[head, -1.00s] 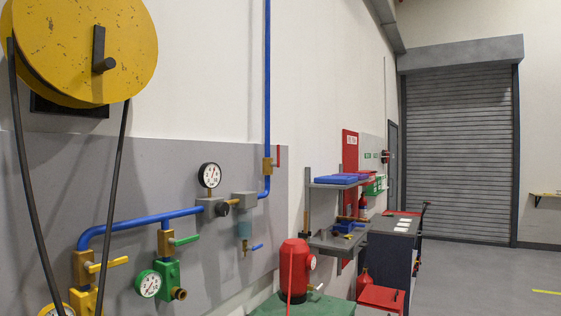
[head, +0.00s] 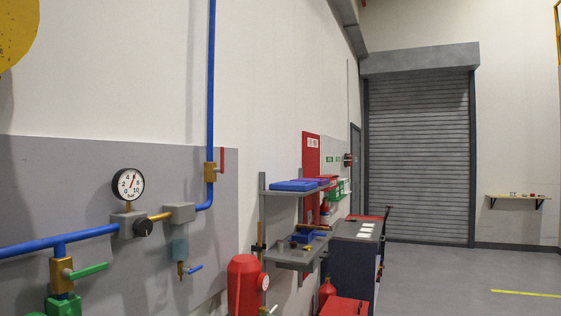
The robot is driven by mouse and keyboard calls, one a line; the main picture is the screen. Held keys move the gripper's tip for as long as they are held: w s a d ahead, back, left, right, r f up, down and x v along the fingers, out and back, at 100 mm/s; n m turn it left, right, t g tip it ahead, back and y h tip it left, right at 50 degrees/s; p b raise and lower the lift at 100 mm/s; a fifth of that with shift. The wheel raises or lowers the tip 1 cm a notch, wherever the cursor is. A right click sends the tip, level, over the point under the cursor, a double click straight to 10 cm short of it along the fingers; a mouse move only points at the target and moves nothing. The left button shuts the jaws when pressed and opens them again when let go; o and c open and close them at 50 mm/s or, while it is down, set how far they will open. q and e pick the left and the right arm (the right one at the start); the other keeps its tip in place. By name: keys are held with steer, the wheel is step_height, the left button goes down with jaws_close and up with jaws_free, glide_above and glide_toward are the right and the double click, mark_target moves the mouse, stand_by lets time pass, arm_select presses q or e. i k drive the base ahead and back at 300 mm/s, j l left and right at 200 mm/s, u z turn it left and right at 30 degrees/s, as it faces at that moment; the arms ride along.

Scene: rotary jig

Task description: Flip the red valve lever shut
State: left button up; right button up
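The red valve lever (head: 222,160) is on a brass valve body (head: 210,172) on the vertical blue pipe (head: 211,80), on the wall left of centre. The lever points upward, roughly in line with the pipe. Neither of my grippers shows in the head view.
A pressure gauge (head: 128,185), a green lever (head: 88,271) and a small blue lever (head: 195,268) sit on the same pipework. A red tank (head: 244,283), grey shelves (head: 295,258) and a dark cabinet (head: 352,260) stand along the wall. The floor (head: 430,275) at right is clear.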

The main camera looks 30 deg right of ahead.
mark_target(222, 160)
steer(key=i+l+z, duration=0.3)
steer(key=i+l, duration=0.7)
steer(key=k+l+u, duration=0.15)
steer(key=l, duration=0.15)
steer(key=k+l+u, duration=0.15)
steer(key=l, duration=0.15)
